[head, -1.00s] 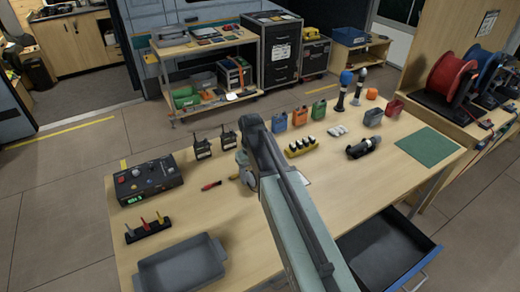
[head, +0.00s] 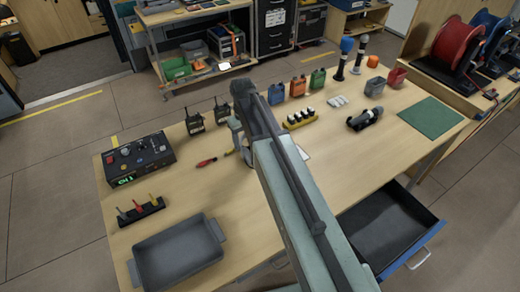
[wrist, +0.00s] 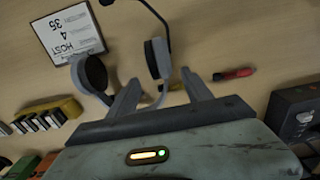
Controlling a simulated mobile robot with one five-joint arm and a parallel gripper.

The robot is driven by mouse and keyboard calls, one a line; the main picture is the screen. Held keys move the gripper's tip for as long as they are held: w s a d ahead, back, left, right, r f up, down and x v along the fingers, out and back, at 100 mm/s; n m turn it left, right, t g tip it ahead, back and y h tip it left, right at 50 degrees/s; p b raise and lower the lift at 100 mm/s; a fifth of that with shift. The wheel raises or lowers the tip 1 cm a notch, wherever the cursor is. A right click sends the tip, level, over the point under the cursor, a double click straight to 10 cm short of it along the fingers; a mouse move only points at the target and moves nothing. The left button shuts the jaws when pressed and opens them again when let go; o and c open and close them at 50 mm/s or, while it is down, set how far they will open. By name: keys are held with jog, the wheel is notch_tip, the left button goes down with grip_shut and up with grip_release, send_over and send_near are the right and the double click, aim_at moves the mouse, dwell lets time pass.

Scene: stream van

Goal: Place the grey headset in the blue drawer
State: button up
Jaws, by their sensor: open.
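The grey headset lies on the wooden workbench. In the wrist view one grey ear cup (wrist: 158,58) is just beyond my fingertips and the other ear cup is to the left. My gripper (wrist: 160,76) is open, with its fingers apart and nothing visibly held between them. In the head view my arm hides most of the headset and gripper; a small grey part beside the arm cannot be told apart. The blue drawer (head: 385,225) is pulled open at the bench's right front, with a dark, empty inside.
A yellow battery holder (head: 300,120), two radios, a control box (head: 138,158) and a grey tray (head: 178,258) stand on the bench. The green mat (head: 430,117) is bare.

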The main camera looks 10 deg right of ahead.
aim_at(246, 148)
notch_tip(246, 148, down, 4)
jog(key=b, duration=0.3)
jog(key=shift+s+f, duration=0.1)
jog(key=shift+f, duration=0.05)
jog(key=shift+r, duration=0.2)
grip_shut()
jog(key=shift+r+p, duration=0.2)
jog(key=shift+p, duration=0.1)
